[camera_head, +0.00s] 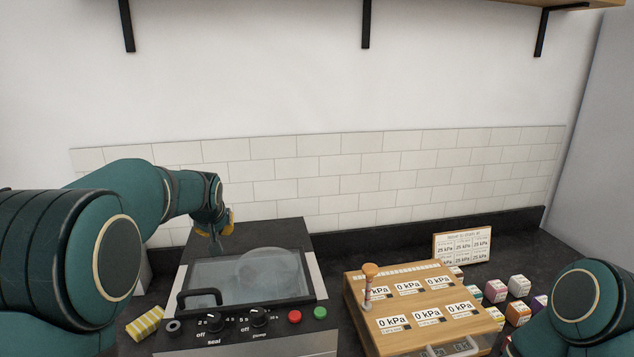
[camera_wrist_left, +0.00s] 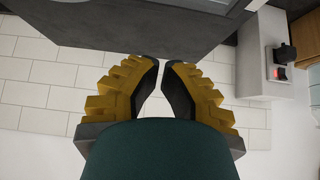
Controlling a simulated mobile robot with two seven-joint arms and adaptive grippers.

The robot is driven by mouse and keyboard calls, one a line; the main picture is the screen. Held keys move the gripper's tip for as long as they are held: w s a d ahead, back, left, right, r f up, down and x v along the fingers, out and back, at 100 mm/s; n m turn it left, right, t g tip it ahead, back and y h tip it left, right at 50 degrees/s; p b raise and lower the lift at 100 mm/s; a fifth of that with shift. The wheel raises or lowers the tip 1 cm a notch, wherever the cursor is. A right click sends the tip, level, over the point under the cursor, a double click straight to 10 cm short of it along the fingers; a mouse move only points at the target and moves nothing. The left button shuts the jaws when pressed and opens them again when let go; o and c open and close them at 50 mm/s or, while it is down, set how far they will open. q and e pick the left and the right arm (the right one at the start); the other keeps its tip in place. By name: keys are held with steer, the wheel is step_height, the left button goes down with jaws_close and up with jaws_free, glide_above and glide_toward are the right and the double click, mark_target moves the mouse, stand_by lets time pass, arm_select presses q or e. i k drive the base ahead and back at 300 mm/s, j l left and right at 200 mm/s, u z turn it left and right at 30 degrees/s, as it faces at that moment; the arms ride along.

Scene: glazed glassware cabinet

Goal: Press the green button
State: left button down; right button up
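The green button (camera_head: 320,313) is on the front panel of a dark and steel sealing machine (camera_head: 285,232), at the panel's right end beside a red button (camera_head: 294,316).
The panel has two black knobs (camera_head: 260,317) and the lid a black handle (camera_head: 199,298). A wooden box (camera_head: 395,330) with kPa labels and a peg (camera_head: 369,285) stands right of the machine. Several small cubes (camera_head: 519,286) lie farther right. A yellow striped block (camera_head: 145,323) lies left.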

mark_target(320, 312)
steer(key=k+l, duration=0.2)
steer(key=k, duration=0.25)
steer(key=k+l, duration=0.2)
steer(key=k, duration=0.25)
